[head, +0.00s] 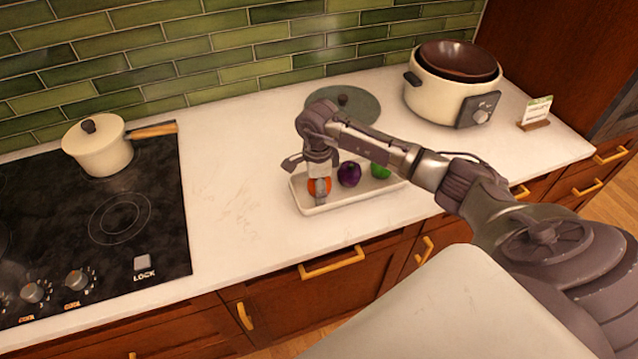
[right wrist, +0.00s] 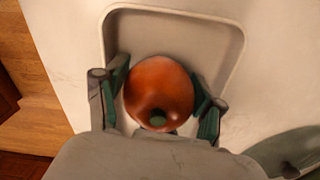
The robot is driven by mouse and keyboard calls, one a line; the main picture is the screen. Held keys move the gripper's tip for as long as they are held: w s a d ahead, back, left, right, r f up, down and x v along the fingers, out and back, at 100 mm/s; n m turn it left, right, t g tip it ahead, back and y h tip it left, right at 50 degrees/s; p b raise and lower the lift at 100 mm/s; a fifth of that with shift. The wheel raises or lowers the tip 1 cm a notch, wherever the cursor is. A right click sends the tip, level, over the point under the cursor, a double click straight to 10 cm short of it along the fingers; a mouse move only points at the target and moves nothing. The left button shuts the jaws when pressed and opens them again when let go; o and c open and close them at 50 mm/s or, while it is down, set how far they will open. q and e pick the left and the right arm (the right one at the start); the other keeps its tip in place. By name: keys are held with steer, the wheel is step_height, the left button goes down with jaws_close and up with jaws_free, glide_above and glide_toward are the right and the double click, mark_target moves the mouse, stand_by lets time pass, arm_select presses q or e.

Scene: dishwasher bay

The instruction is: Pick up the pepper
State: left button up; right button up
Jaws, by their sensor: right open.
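An orange-red, round vegetable, which looks like the pepper (head: 313,186), lies at the left end of a white tray (head: 330,203). In the right wrist view the pepper (right wrist: 160,88) shows a small green spot at its near side. My right gripper (head: 319,186) is down over it, partly hiding it in the head view. In the right wrist view the fingers of my right gripper (right wrist: 163,84) are open, one on each side of the pepper. Whether they touch it I cannot tell. My left gripper is in neither view.
A purple vegetable (head: 349,174) and a green one (head: 380,170) lie in the tray right of the pepper. A round lid (head: 357,103) lies behind. A cooker (head: 437,92) stands at right, a pot (head: 98,150) on the stove at left. The counter between stove and tray is clear.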

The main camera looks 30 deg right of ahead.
steer(key=shift+c, duration=0.5)
steer(key=c, duration=0.8)
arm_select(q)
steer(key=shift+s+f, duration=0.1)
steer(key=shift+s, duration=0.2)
arm_select(e)
steer(key=shift+r, duration=0.1)
